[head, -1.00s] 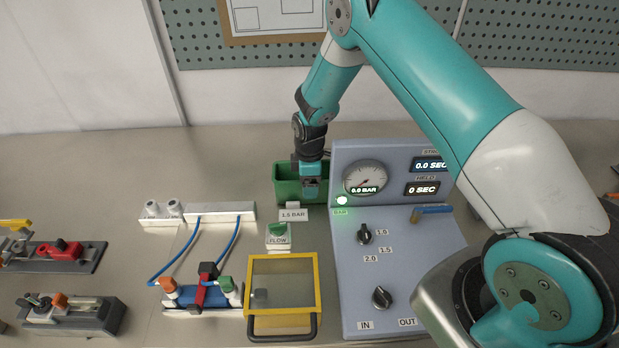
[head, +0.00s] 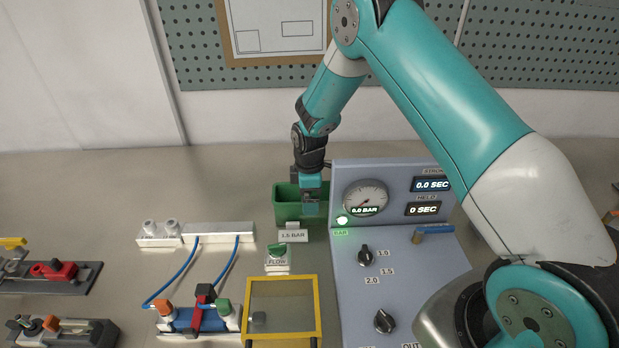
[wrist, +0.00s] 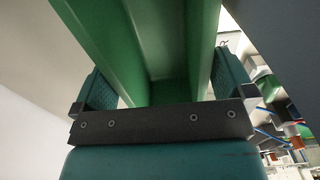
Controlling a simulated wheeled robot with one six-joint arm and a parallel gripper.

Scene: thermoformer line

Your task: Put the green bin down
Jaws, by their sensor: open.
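The green bin (head: 287,203) stands upright on the bench at the back, just left of the blue-grey gauge panel. My gripper (head: 311,207) reaches down at the bin's right front side, over its near wall. In the wrist view the green bin (wrist: 155,40) lies between the two teal fingers of my gripper (wrist: 160,85), one on each side. The jaws are open. Whether a finger touches the bin cannot be told. The bin's underside is hidden in the wrist view.
The gauge panel (head: 398,240) stands close on the bin's right. A yellow-framed box (head: 283,308) and a blue-tubed fixture (head: 200,310) lie nearer. Bench left of the bin is clear.

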